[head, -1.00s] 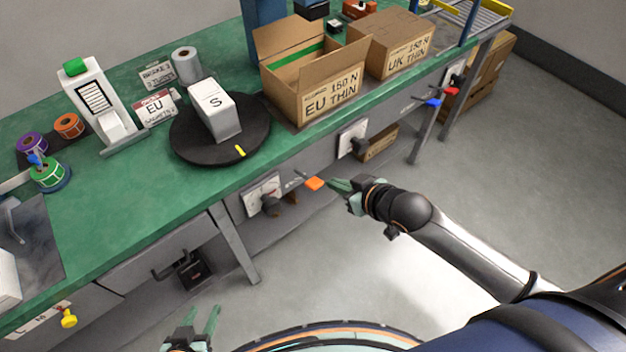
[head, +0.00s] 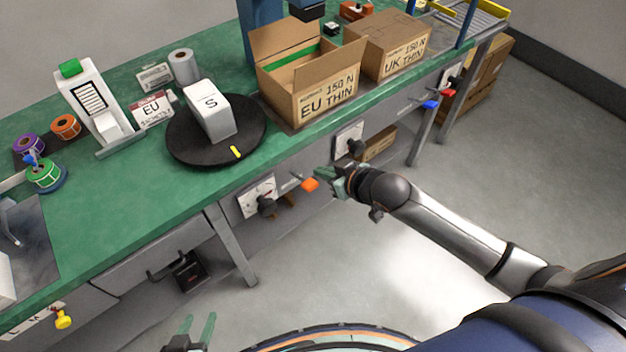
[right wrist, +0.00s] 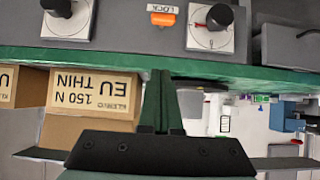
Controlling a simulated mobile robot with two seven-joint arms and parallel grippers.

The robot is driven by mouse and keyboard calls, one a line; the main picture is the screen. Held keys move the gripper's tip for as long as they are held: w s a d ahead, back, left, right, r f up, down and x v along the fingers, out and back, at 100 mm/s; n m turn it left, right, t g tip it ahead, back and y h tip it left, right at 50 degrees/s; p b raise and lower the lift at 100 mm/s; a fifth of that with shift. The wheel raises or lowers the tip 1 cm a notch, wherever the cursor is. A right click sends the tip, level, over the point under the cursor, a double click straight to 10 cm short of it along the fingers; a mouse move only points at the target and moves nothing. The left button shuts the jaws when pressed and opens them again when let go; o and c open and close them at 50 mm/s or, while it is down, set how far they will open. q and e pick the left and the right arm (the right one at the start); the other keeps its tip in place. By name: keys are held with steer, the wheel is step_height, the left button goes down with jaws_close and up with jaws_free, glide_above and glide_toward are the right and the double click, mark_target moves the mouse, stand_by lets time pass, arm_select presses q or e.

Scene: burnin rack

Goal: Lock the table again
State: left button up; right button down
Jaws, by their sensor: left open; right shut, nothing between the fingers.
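The round black turntable (head: 182,144) lies on the green bench with a white box marked S (head: 209,110) on it and a yellow mark (head: 236,152) at its front rim. The orange lock handle (head: 310,184) is on the bench's front face below it. It also shows in the right wrist view (right wrist: 162,19) beside a LOCK label. My right gripper (head: 321,174) is shut and empty, its fingertips close to the handle; in the right wrist view the fingertips (right wrist: 160,74) appear apart from it. My left gripper (head: 198,328) is open and empty, low over the floor.
A dial panel (head: 257,197) with a black knob is left of the handle, and another (head: 349,139) is to its right. An open EU THIN carton (head: 325,100) and a UK THIN carton (head: 405,52) stand on the bench. The floor in front is clear.

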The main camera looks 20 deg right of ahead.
glide_above(314, 188)
steer(key=w, duration=0.2)
steer(key=f, duration=0.3)
steer(key=shift+s+a+f+b, duration=0.25)
steer(key=shift+f+b, duration=0.05)
steer(key=shift+b, duration=0.1)
steer(key=shift+s+f, duration=0.2)
steer(key=shift+f, duration=1)
steer(key=shift+s+d+f, duration=0.15)
steer(key=shift+s+f, duration=0.2)
steer(key=shift+f, duration=0.45)
steer(key=shift+s+d+f+t+b, duration=0.1)
steer(key=shift+s+f+t+b, duration=0.1)
steer(key=shift+f+t+b, duration=0.35)
